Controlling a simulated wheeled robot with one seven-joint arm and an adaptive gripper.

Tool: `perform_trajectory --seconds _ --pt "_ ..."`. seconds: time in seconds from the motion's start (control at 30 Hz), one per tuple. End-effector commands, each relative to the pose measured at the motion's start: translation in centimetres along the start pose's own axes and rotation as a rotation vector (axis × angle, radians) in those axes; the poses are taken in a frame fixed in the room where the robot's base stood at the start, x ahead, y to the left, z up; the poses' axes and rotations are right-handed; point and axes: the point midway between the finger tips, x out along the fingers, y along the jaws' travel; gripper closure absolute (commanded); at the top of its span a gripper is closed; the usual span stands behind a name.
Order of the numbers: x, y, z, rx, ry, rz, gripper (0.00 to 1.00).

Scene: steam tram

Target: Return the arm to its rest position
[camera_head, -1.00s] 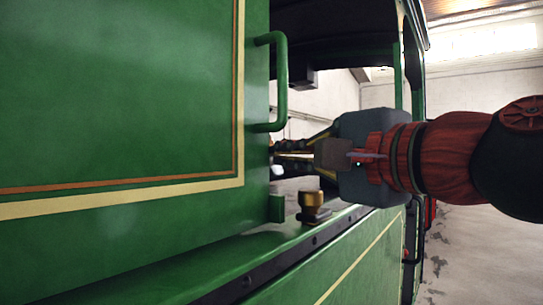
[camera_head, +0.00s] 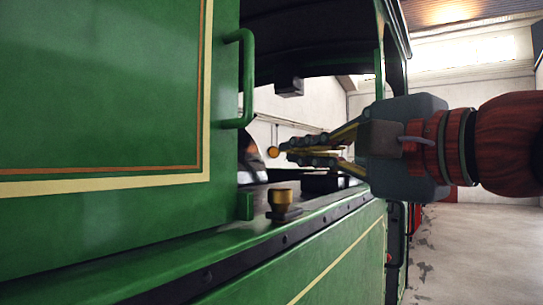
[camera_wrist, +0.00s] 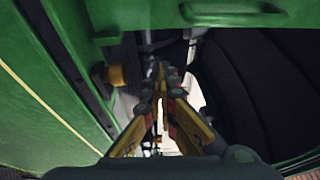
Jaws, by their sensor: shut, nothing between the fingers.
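My gripper (camera_head: 284,151) is at the right of the head view, on the end of my red and dark arm. Its fingers point left toward the tram's green cab opening. The fingertips are together with nothing held between them. In the wrist view the gripper (camera_wrist: 160,72) shows its yellow and grey fingers converging in the middle. The fingers appear above the green ledge (camera_head: 330,212), just right of the green handle (camera_head: 247,80); whether they touch anything is hard to tell. No marker of the rest position shows.
A green panel (camera_head: 90,90) with cream and orange lining fills the left. A brass knob (camera_head: 282,197) stands on the ledge below the fingers; it also shows in the wrist view (camera_wrist: 116,75). A dark roof (camera_head: 320,35) overhangs the opening. Open floor (camera_head: 470,250) lies at the right.

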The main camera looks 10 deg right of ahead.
Motion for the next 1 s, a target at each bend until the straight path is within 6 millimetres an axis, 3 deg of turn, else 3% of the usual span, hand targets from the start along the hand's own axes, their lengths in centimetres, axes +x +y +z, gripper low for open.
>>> perform_trajectory --seconds 0.33,0.77,0.87,0.97,1.0 --pt "-2.2 0.1 -0.1 0.001 0.004 0.001 1.00" --pt "-2.7 0.0 -0.2 -0.050 0.008 -0.001 1.00" --pt "-2.4 2.8 -2.9 -0.153 0.075 0.073 1.00" --pt "-2.3 8.0 -6.3 -0.236 0.142 0.194 1.00" --pt "-2.5 10.6 -7.6 -0.271 0.163 0.252 1.00"
